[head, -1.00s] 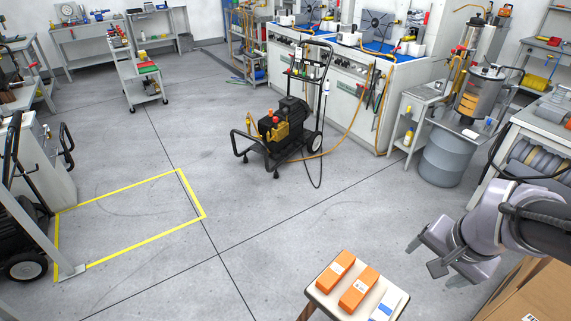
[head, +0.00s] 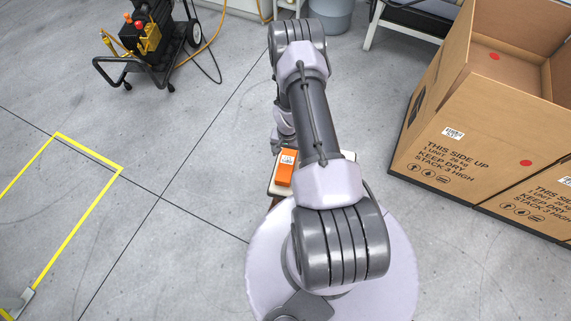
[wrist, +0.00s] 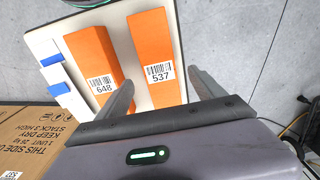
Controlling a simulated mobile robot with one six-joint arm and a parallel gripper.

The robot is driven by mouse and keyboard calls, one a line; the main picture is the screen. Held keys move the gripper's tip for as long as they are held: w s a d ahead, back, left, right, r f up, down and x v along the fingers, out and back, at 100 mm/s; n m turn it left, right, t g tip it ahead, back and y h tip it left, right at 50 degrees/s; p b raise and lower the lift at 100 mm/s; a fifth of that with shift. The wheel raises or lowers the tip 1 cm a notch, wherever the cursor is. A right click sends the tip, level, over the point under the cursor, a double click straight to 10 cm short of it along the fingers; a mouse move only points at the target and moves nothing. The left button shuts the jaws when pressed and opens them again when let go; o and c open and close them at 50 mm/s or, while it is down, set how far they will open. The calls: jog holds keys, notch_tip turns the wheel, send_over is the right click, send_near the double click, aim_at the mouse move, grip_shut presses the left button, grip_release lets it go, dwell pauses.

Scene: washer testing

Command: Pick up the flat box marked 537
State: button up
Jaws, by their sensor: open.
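The flat box marked 537 (wrist: 158,62) is orange with a white barcode label. It lies on a small white-topped table (wrist: 48,22), at the right of the boxes in the wrist view. My gripper (wrist: 163,80) is open and empty, with one finger towards each side of that box; I cannot tell its height above it. In the head view, one orange box (head: 286,166) shows beside my arm, its number unreadable. My arm hides the fingers and much of the tabletop there.
A second orange box marked 648 (wrist: 95,58) lies left of 537, close to the left finger. White boxes with blue parts (wrist: 56,72) lie further left. Large cardboard cartons (head: 470,130) stand right of the table. Floor to the left is clear up to yellow tape (head: 90,149).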

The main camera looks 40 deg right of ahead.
aim_at(287, 160)
notch_tip(287, 160, down, 6)
jog(key=b, duration=0.3)
jog(key=shift+f, duration=0.15)
grip_shut()
